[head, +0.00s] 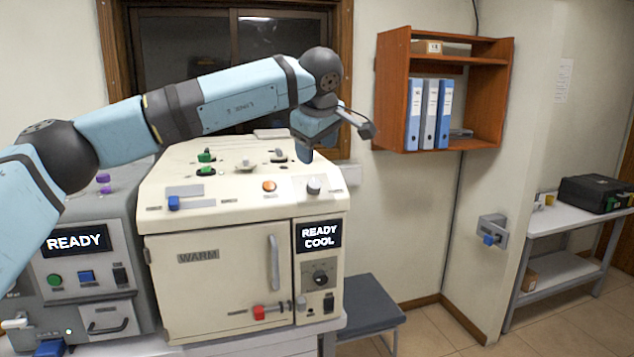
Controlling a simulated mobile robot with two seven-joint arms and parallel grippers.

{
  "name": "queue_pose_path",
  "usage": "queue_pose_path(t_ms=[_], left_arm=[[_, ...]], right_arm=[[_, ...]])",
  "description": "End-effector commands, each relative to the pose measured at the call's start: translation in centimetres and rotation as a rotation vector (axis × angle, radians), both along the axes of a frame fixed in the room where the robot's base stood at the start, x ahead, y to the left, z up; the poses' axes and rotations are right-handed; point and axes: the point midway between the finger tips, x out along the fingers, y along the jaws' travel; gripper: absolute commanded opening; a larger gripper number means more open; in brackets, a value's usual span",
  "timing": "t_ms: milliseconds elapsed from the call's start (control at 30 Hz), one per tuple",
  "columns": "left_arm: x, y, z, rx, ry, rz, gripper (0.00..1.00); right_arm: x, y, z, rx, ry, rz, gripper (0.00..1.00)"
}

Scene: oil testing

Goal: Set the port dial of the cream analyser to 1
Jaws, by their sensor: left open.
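The cream analyser (218,285) stands on a bench, with a closed door marked WARM and a display reading READY COOL (318,236). A round dark dial (320,279) is on its front below the display. A pale knob (314,186) stands on its sloped top near the right edge. I cannot tell which of them is the port dial, and markings around both are too small to read. My left gripper (333,136) is open and empty, above the right rear of the analyser's top, apart from both. My right gripper is not in view.
A grey machine (84,285) with a READY display stands close on the left. The analyser's top carries green, orange and blue controls; a red-ended handle (259,312) is low on its front. A grey stool (362,305) stands at right. A shelf (497,90) with binders hangs behind.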

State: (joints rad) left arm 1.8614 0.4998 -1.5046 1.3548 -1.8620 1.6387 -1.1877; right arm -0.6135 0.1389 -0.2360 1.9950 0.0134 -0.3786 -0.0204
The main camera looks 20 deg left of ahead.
Motion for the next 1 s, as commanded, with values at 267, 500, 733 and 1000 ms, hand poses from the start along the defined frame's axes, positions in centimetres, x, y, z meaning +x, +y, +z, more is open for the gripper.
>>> queue_pose_path(t_ms=[267,500,733,1000], left_arm=[[2.8,1.1,-5.2,-0.002,0.003,0.001,0.60],[4.6,1.7,-8.4,-0.003,0.001,0.000,0.60],[5.1,1.9,-9.4,-0.002,0.000,0.000,0.60],[5.1,1.9,-9.4,-0.003,0.000,-0.001,0.49]], right_arm=[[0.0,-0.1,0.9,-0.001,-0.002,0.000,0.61],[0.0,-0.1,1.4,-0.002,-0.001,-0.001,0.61],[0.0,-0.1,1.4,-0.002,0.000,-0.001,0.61],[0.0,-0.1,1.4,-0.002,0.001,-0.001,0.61]])
